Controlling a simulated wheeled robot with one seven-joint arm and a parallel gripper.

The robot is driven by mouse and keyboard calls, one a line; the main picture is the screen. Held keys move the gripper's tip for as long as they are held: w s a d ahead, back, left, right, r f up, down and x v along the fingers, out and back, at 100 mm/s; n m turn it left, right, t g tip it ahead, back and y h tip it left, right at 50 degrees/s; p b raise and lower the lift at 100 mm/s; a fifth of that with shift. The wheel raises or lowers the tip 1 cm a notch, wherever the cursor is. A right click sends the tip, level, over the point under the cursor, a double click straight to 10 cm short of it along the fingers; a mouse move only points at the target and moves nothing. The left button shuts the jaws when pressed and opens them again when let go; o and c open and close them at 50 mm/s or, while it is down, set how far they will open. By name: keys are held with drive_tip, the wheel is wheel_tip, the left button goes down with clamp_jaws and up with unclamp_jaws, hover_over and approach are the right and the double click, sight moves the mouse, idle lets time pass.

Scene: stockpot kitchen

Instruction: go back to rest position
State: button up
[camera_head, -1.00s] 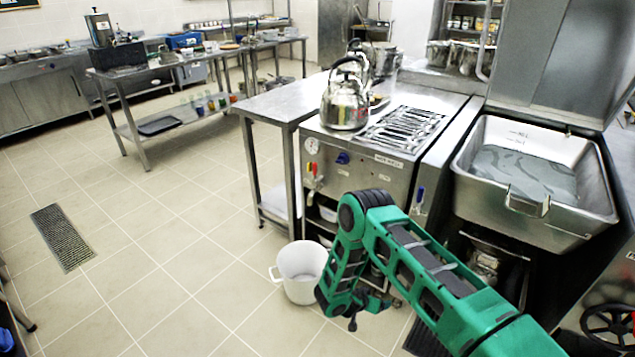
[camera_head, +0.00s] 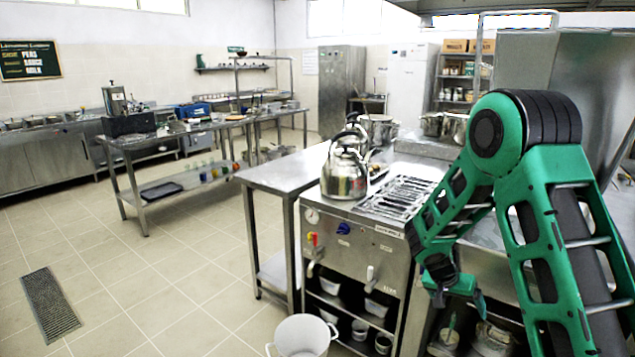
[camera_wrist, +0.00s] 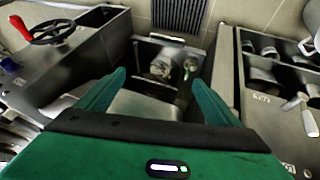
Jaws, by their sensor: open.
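My gripper (camera_wrist: 160,88) is open in the wrist view, its two green fingers spread with nothing between them. In the head view my gripper (camera_head: 447,295) hangs at the end of my folded green arm, in front of the stove's right side and pointing down. Below and beyond the fingers, the wrist view shows the floor and an open space between cabinets with a small metal fitting (camera_wrist: 163,66).
A kettle (camera_head: 345,172) stands on the stove (camera_head: 362,237), close to my arm. A white pot (camera_head: 302,338) is on the floor. A worktable (camera_head: 172,150) stands at left. The tiled floor at left is clear, with a drain grate (camera_head: 50,304).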

drive_tip(key=s+d+r+g+y, duration=0.1)
drive_tip(key=s+d+r, duration=0.2)
drive_tip(key=s+r, duration=0.5)
drive_tip(key=s+d+r+g+y, duration=0.1)
drive_tip(key=s+d+r, duration=0.2)
drive_tip(key=s+r, duration=0.55)
drive_tip(key=s+a+r+y, duration=0.2)
drive_tip(key=s, duration=0.9)
drive_tip(key=s+a+r+n+y, duration=0.1)
drive_tip(key=s+a+y, duration=0.1)
drive_tip(key=s, duration=0.9)
drive_tip(key=shift+s+a+r, duration=0.2)
drive_tip(key=shift+a+r, duration=0.2)
drive_tip(key=shift+a, duration=0.3)
drive_tip(key=shift+w+f, duration=0.25)
drive_tip(key=shift+w, duration=0.4)
